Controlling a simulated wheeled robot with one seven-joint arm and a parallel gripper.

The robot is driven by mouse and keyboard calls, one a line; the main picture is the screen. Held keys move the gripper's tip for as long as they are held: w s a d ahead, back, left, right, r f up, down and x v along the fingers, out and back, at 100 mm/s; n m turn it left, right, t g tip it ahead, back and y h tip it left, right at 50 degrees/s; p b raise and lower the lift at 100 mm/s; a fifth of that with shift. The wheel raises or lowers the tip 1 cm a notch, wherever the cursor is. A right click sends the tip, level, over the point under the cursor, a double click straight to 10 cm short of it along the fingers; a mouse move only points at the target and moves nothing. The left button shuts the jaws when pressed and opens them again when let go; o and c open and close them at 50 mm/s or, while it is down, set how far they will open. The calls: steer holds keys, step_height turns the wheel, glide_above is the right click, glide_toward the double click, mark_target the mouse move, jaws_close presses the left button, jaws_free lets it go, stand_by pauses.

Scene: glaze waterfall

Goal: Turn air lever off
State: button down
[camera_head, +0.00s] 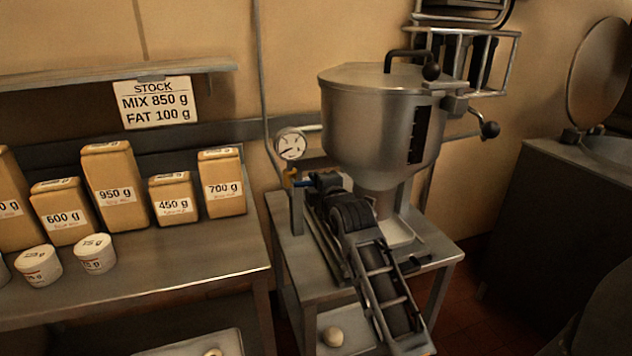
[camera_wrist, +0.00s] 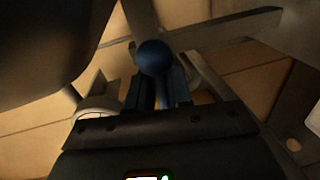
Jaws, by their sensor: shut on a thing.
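The air lever is a small blue handle (camera_head: 302,184) on a brass-yellow valve (camera_head: 289,178), just below a round white gauge (camera_head: 291,145) at the left of the steel hopper. In the wrist view the lever shows as a blue ball-ended handle (camera_wrist: 154,57) between the fingers. My gripper (camera_head: 313,182) reaches it from the right and is shut on it; the fingers (camera_wrist: 158,92) stand on either side of the blue stem. The part of the lever between the fingers is partly hidden, and its exact angle is hard to tell.
A steel hopper machine (camera_head: 380,120) with a black-knobbed handle stands close right of my gripper, on a steel stand (camera_head: 283,232). A vertical pipe (camera_head: 260,70) runs down the wall. Paper packs (camera_head: 115,185) and small tubs fill the left bench (camera_head: 200,262).

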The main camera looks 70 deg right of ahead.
steer(key=shift+r+n, duration=0.15)
steer(key=shift+n, duration=0.15)
stand_by(0.4)
steer(key=c, duration=1.2)
jaws_free()
steer(key=shift+o, duration=0.2)
steer(key=b+v, duration=0.1)
steer(key=v, duration=0.7)
steer(key=shift+w, duration=0.15)
